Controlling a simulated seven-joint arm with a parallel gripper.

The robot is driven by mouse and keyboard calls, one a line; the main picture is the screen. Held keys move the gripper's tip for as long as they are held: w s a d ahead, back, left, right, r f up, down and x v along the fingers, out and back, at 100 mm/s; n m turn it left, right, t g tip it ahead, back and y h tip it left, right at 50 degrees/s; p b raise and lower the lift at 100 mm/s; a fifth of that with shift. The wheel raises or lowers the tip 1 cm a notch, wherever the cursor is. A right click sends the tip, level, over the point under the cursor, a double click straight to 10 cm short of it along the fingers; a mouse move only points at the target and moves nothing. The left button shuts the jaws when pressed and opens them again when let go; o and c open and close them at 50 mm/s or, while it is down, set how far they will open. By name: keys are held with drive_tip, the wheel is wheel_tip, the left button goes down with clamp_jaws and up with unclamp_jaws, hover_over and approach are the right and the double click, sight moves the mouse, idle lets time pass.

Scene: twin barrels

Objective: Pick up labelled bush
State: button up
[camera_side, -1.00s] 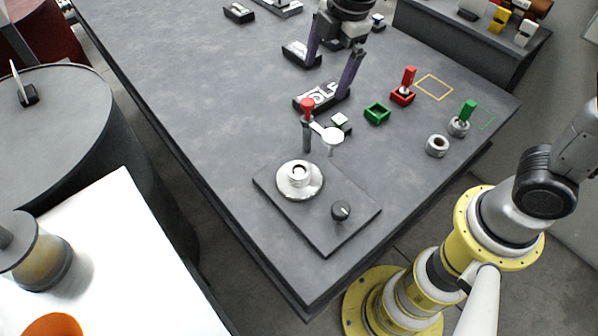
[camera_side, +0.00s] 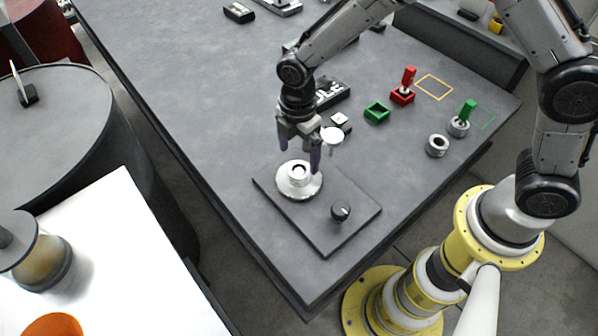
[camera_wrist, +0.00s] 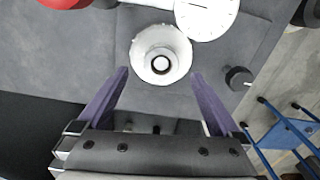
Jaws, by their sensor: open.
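No readable label marks any one bush. A silver flanged, round piece with a raised hollow centre (camera_side: 299,181) sits on a dark base plate (camera_side: 343,217); it also shows in the wrist view (camera_wrist: 150,72). My gripper (camera_side: 299,157) points down just above this piece, its purple fingers spread. In the wrist view the open fingers (camera_wrist: 161,74) stand either side of the piece, with nothing between the tips. Two grey ring-shaped pieces lie at the right: one empty (camera_side: 437,146), one (camera_side: 458,128) with a green-handled peg (camera_side: 467,110) in it.
A white round dial (camera_side: 331,135) stands close behind the silver piece, near my fingers. A black knob (camera_side: 341,210) is on the plate's right. The table's left side is clear.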

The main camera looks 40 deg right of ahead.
sight(298, 171)
drive_tip(key=shift+s+f, duration=0.1)
drive_tip(key=shift+f, duration=2.6)
drive_tip(key=shift+c, duration=0.3)
clamp_jaws()
